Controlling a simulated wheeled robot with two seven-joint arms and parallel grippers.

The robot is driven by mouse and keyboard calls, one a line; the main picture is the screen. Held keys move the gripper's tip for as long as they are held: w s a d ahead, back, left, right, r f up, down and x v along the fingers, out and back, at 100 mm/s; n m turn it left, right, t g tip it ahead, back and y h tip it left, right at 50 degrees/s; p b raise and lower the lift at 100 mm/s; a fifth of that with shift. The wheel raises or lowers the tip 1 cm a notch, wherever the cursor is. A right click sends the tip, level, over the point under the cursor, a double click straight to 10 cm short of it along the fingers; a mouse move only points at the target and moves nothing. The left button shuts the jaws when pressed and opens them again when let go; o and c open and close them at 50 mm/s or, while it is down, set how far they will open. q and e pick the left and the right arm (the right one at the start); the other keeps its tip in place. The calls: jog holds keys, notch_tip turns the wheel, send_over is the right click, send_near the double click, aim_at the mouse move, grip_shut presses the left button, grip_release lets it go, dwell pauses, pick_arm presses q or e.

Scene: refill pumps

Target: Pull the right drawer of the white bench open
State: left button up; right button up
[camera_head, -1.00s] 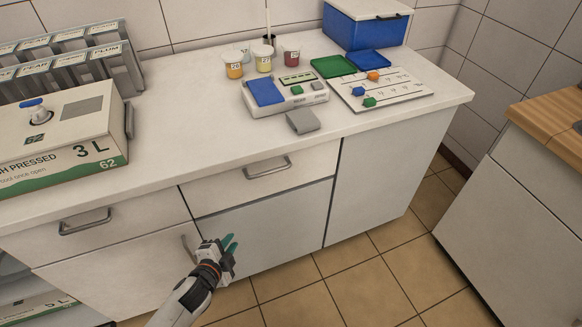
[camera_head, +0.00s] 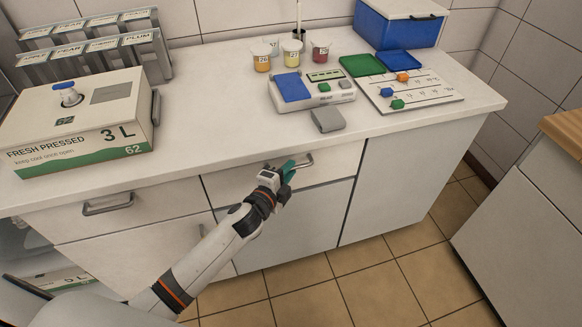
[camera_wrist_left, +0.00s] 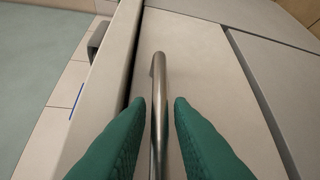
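The white bench (camera_head: 392,187) has a right drawer (camera_head: 335,165) with a curved metal bar handle (camera_head: 307,161). The drawer front looks flush with the bench, so the drawer is closed. My left gripper (camera_head: 289,168) is at this handle, covering its left part in the head view. In the left wrist view the handle (camera_wrist_left: 159,75) runs between the two green fingers of my left gripper (camera_wrist_left: 160,102), one on each side. A small gap shows between each finger and the bar, so the gripper is open around it. My right gripper is not in view.
The left drawer (camera_head: 62,222) has its own handle (camera_head: 108,205). On the bench stand a juice box (camera_head: 80,128), a scale (camera_head: 312,93), several small cups and a blue box (camera_head: 398,27). The tiled floor (camera_head: 385,262) in front of the bench is clear.

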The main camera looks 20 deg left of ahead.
pick_arm(q)
jog(key=shift+x, duration=0.9)
jog(key=shift+c, duration=0.3)
grip_shut()
jog(key=shift+s, duration=0.1)
